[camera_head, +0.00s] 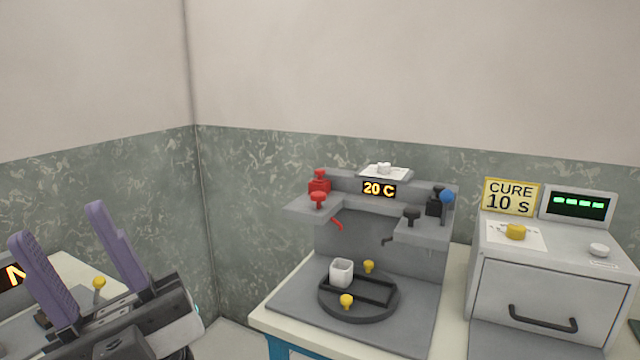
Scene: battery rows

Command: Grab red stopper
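A red stopper (318,199) with a wide round top stands on the left grey ledge of the machine. Right behind it is a taller red part (319,181) with a knob on top; the two overlap in this view. My gripper (58,224) is at the lower left, with its two purple fingers pointing up and spread wide apart. Nothing is between them. It is well to the left of the machine, apart from the red stopper.
The machine has a red spout (337,224), a black stopper (411,215) and a blue-balled lever (447,196). A white cup (341,272) stands on the dark turntable (330,309). A grey curing box (545,295) is at right. Walls close in behind.

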